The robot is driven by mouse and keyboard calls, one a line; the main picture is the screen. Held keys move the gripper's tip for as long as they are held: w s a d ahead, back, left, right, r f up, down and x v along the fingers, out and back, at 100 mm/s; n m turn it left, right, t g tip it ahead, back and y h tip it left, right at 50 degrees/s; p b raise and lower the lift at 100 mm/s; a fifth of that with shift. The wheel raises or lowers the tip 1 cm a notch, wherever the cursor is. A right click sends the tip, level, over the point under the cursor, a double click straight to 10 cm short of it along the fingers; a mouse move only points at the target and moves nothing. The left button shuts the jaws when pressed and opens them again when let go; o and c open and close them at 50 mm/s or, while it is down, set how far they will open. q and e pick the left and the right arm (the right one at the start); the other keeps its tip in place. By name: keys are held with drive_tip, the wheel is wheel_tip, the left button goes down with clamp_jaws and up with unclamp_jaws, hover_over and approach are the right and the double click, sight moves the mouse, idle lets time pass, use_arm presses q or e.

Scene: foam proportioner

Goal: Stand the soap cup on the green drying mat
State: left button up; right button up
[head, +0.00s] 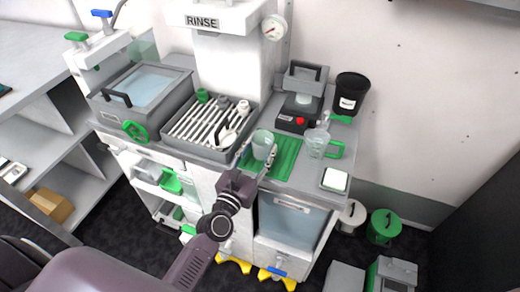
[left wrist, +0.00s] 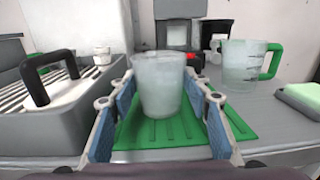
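The soap cup (head: 263,146), a frosted translucent cup, is upright over the left part of the green drying mat (head: 287,160). In the left wrist view the cup (left wrist: 158,88) has its base against the ribbed mat (left wrist: 130,135) and seems to stand on it. My left gripper (head: 257,153) reaches in from the front, with one blue-padded finger on each side of the cup in the left wrist view (left wrist: 158,100). The fingers look spread, with narrow gaps beside the cup's lower part. My right gripper is not in view.
A clear jug with a green handle (head: 317,143) stands just right of the mat. A white-and-green pad (head: 335,180) lies near the front right edge. A slatted rack (head: 205,128) is at left. A grey device (head: 300,97) and black bucket (head: 350,92) are behind.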

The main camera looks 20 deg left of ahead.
use_arm(q)
drive_tip(key=o, duration=0.4)
drive_tip(key=shift+w+d, duration=0.1)
drive_tip(key=shift+r, duration=0.25)
drive_tip(key=shift+s+a+f+b, duration=0.15)
drive_tip(key=shift+s+b, duration=0.25)
drive_tip(key=shift+s, duration=1.6)
drive_tip(key=shift+s+a+b, duration=0.2)
drive_tip(key=shift+s+b, duration=0.25)
drive_tip(key=shift+s, duration=1.6)
drive_tip(key=shift+s+a+f+b, duration=0.15)
drive_tip(key=shift+s+b, duration=0.25)
drive_tip(key=shift+s, duration=1.6)
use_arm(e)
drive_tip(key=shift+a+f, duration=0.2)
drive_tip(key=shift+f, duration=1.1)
